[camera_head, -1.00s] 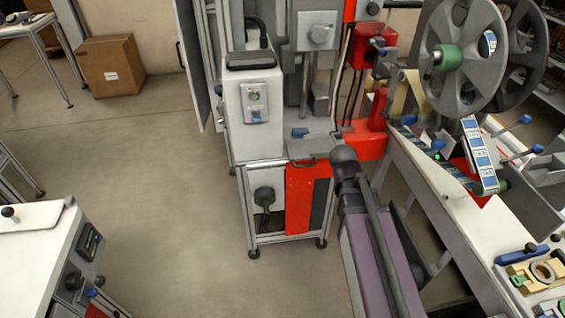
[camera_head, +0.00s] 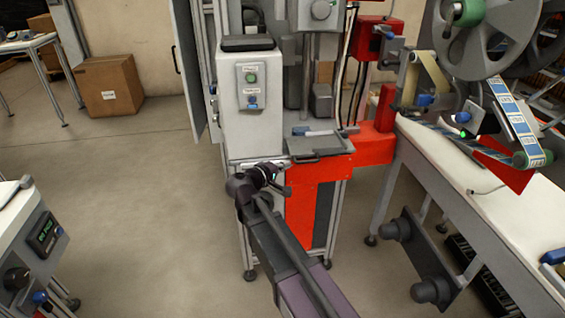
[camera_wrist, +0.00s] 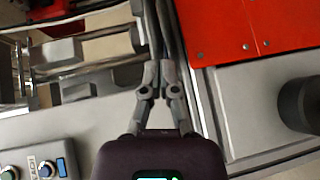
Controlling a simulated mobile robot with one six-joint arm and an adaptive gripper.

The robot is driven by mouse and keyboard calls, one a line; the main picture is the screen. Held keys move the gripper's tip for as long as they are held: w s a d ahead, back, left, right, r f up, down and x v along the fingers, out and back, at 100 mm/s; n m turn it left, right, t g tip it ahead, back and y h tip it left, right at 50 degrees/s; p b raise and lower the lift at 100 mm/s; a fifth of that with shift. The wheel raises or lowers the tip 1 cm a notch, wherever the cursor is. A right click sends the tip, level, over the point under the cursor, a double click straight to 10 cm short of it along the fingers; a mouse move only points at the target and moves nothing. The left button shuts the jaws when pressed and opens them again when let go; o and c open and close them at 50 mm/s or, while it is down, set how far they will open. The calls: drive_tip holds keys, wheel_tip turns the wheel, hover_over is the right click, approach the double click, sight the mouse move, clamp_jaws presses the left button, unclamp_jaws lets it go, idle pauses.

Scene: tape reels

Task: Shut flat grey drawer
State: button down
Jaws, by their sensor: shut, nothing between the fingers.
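The flat grey drawer (camera_head: 325,147) shows in the head view as a thin grey tray above the red front panel, with a dark handle (camera_head: 305,158) on its front edge. How far it stands out is hard to tell. My gripper (camera_head: 283,183) is just left of and below that handle, near the cabinet's front, apart from it as far as I can see. In the wrist view my gripper's fingers (camera_wrist: 164,62) are together and hold nothing. Metal bars and edges lie left of them; I cannot tell which belong to the drawer.
The red panel (camera_head: 310,215) also shows in the wrist view (camera_wrist: 235,30). A white control box (camera_head: 250,90) with buttons stands left of the drawer. A reel bench (camera_head: 490,190) is at the right, a grey console (camera_head: 20,225) at the left. The floor between is clear.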

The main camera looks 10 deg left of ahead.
sight(281, 150)
drive_tip(key=a+n+t+b, duration=0.2)
drive_tip(key=a, duration=0.5)
drive_tip(key=shift+t+y, duration=0.3)
drive_tip(key=shift+t, duration=0.1)
drive_tip(key=shift+w+f, duration=0.1)
drive_tip(key=x, duration=0.9)
drive_tip(key=shift+w+d, duration=0.1)
drive_tip(key=shift+w, duration=0.1)
drive_tip(key=shift+w+d, duration=0.1)
drive_tip(key=shift+w, duration=0.05)
drive_tip(key=shift+d, duration=0.1)
